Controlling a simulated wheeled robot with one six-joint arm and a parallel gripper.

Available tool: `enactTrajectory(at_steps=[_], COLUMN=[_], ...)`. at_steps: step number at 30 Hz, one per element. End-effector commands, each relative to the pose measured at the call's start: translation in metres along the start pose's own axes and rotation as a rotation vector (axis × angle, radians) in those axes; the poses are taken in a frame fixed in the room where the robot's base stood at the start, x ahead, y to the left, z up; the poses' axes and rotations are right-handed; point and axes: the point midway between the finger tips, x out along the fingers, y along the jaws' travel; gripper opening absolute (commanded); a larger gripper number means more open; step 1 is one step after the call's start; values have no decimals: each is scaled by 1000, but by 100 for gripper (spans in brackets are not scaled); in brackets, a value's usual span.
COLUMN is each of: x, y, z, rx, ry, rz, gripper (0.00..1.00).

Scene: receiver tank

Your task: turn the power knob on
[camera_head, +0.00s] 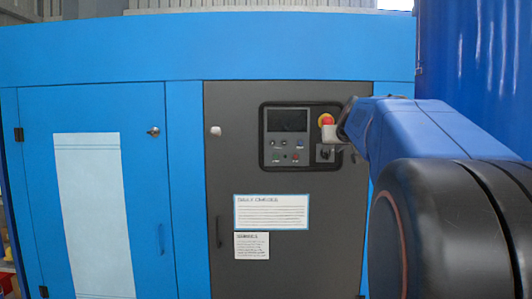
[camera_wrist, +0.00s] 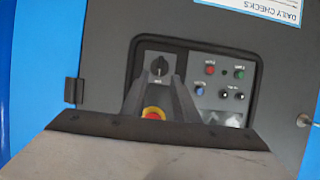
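The power knob (camera_wrist: 159,66) is a small black rotary knob on the control panel, near the panel's corner in the wrist view. In the head view the knob (camera_head: 325,153) is small and partly crowded by my gripper (camera_head: 335,144). In the wrist view my gripper (camera_wrist: 162,80) has two grey fingers pointing at the knob, with a gap between them. The knob shows just past the fingertips, roughly in line with the gap. I cannot tell whether they touch it. The knob's exact setting is too small to read.
A red and yellow emergency stop (camera_wrist: 153,114) lies beside the knob, seen between my fingers. The panel (camera_head: 266,142) also has a dark screen (camera_head: 287,120) and small buttons. It sits in a dark grey door (camera_head: 232,180) of the blue cabinet (camera_head: 90,50). A blue tank stands at the right.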

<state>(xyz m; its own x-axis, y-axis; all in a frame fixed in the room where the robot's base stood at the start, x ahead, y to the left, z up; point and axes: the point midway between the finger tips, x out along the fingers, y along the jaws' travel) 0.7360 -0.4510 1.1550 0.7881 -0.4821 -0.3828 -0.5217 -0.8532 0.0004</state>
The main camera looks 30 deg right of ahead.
Motion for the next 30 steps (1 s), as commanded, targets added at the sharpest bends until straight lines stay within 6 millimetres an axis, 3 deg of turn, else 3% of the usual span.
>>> enactTrajectory(at_steps=[6, 12, 25, 28, 30], x=[38, 59, 66, 66, 66], y=[0, 0, 0, 0, 0], z=[1, 0, 0, 0, 0], rx=[0, 0, 0, 0, 0], ry=[-2, -1, 0, 0, 0], rz=[-1, -1, 0, 0, 0], gripper=[27, 27, 27, 3, 0])
